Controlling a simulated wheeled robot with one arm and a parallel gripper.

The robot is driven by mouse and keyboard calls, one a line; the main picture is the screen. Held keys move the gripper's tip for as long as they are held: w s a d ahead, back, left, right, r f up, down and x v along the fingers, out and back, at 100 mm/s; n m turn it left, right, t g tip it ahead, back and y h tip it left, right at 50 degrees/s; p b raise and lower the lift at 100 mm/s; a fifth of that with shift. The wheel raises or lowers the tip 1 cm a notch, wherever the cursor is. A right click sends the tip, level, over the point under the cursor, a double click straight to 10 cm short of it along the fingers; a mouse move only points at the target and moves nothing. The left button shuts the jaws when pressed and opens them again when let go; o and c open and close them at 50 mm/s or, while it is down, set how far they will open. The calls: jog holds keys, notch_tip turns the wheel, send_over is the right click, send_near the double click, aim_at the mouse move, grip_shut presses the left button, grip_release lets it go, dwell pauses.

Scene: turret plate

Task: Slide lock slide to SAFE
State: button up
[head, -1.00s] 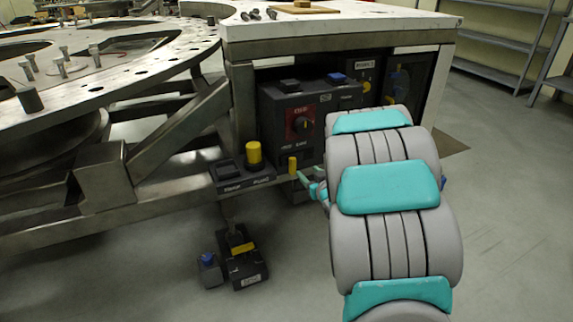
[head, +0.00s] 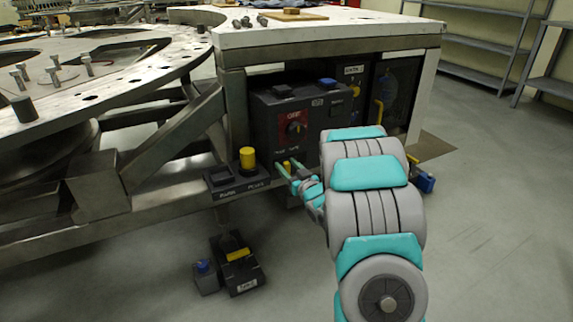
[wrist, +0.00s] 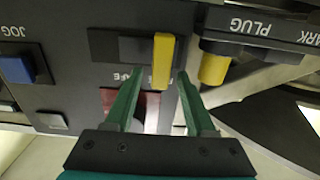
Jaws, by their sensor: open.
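The lock slide is a yellow upright tab (wrist: 163,60) in a dark slot plate (wrist: 104,45). In the wrist view it stands toward the right end of the plate. A partly covered label ending in "AFE" (wrist: 130,76) shows left of the tab. The tab also shows small in the head view (head: 287,167), low on the dark control box (head: 291,120). My gripper (wrist: 160,76) is open, its green fingers on either side of the tab's near end. Whether a finger touches it cannot be told. In the head view my gripper (head: 289,168) is at the box's lower front.
A yellow plug knob (wrist: 214,68) stands close to the right finger in the wrist view; it shows in the head view too (head: 248,158). A blue JOG button (wrist: 16,69) is at the left. A red dial panel (head: 294,127) is above the slide. The steel frame (head: 150,200) lies left.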

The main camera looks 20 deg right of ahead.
jog(key=shift+w, duration=0.6)
grip_shut()
dwell(1.0)
